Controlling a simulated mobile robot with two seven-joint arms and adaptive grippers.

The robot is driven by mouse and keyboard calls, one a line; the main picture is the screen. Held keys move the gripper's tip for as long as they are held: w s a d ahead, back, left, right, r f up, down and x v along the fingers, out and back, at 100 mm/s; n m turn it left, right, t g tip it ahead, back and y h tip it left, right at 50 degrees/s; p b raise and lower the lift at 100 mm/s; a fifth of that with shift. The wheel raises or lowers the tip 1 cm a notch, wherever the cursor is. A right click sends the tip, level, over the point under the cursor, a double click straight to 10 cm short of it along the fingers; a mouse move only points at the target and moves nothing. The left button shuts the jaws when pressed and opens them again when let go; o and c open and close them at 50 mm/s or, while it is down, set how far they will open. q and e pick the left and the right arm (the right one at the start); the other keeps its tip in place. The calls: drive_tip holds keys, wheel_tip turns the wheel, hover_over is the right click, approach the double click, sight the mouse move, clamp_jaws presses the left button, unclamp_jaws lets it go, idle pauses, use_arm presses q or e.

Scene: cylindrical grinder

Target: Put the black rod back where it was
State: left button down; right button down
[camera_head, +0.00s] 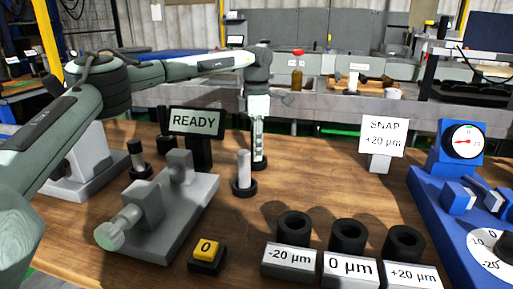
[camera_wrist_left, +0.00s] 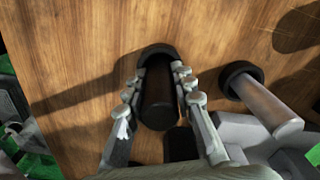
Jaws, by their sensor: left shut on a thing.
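My left gripper (camera_head: 258,145) points down over the wooden table, behind the pale rod, and is shut on a dark rod. In the left wrist view the black rod (camera_wrist_left: 158,98) stands between the fingers (camera_wrist_left: 160,72), with its lower end at a round black holder (camera_wrist_left: 157,50). That holder also shows under the fingertips in the head view (camera_head: 258,163). I cannot tell whether the rod is fully seated. Fingers hide most of the rod in the head view. A pale grey rod (camera_head: 243,166) stands upright in its own black holder close by. My right gripper is not in view.
A grey bench fixture (camera_head: 182,215), a READY sign (camera_head: 195,122) and a yellow button (camera_head: 206,249) stand nearby. Three black rings (camera_head: 348,236) sit at labelled blocks in front. A blue gauge stand (camera_head: 447,155) is at right.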

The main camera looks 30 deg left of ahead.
use_arm(q)
drive_tip(key=c, duration=1.4)
unclamp_jaws()
drive_tip(key=shift+f, duration=0.1)
drive_tip(key=shift+o, duration=0.6)
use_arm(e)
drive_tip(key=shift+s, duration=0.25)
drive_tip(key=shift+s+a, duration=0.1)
use_arm(q)
drive_tip(key=shift+r, duration=0.25)
wheel_tip(320, 180, up, 11)
drive_tip(key=shift+f, duration=0.15)
drive_tip(key=shift+r, duration=0.55)
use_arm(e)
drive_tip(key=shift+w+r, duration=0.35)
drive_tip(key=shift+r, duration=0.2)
